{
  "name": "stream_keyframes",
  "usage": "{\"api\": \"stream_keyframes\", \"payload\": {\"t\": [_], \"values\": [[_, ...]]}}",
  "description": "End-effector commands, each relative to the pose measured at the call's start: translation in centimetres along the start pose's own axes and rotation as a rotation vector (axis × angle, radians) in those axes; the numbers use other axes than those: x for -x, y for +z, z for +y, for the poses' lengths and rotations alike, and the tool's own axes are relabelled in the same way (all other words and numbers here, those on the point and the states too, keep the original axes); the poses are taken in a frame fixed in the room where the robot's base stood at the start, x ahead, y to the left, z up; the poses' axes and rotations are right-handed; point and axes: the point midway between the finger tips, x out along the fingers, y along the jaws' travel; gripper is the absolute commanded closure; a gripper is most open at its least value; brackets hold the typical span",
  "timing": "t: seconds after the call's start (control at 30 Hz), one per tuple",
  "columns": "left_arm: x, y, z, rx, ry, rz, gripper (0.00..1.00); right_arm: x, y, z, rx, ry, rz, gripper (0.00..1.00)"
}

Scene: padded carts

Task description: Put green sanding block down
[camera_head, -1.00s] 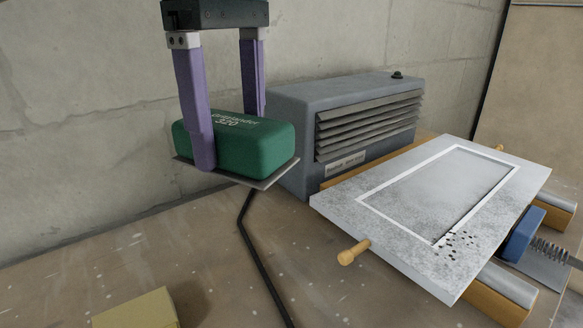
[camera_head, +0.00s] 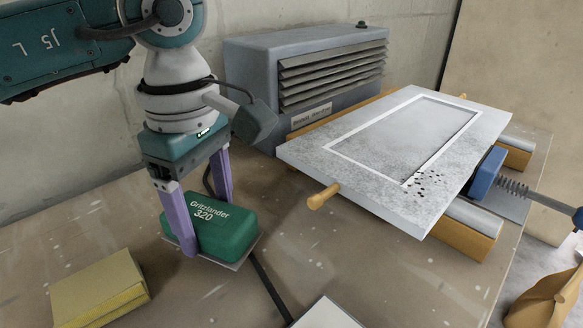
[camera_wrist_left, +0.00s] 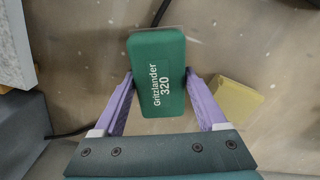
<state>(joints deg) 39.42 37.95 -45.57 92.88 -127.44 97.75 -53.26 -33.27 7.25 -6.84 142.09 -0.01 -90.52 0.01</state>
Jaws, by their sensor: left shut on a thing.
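The green sanding block (camera_head: 218,229), marked "Gritzlander 320", has a thin grey sheet under it. It sits low over the workbench (camera_head: 215,300), between the yellow pad and the white panel; I cannot tell whether it touches the bench. My left gripper (camera_head: 207,222) is shut on it, with a purple finger on each side. In the left wrist view the block (camera_wrist_left: 158,75) lies between the two fingers of the left gripper (camera_wrist_left: 160,88). My right gripper is in neither view.
A yellow pad (camera_head: 98,288) lies at the left front. A grey louvred box (camera_head: 255,85) stands at the back wall. A white framed panel (camera_head: 300,155) rests on supports at the right. A black cable (camera_head: 270,290) runs across the bench beside the block.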

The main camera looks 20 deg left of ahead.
Motion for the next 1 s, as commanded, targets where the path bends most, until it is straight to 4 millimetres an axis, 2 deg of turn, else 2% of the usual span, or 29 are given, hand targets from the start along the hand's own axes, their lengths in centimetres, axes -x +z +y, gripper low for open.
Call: {"api": "stream_keyframes", "payload": {"t": [0.03,0.13,0.5,0.53,0.73,1.0], "values": [[-1.1,0.1,-0.1,0.002,-0.004,-0.002,0.86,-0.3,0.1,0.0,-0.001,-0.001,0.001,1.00],[-2.3,0.0,0.0,0.001,-0.002,-0.001,0.86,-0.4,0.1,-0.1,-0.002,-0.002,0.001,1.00],[-2.8,0.0,0.0,-0.001,0.001,0.000,0.86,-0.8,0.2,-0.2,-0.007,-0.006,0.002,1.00],[-2.6,0.0,0.0,0.000,0.000,0.000,0.22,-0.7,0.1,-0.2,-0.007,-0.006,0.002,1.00],[-2.6,0.0,0.0,0.000,0.000,0.000,0.00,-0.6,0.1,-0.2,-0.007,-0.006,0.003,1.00],[-2.4,0.0,0.0,0.000,0.000,-0.001,0.00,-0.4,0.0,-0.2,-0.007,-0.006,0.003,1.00]]}}
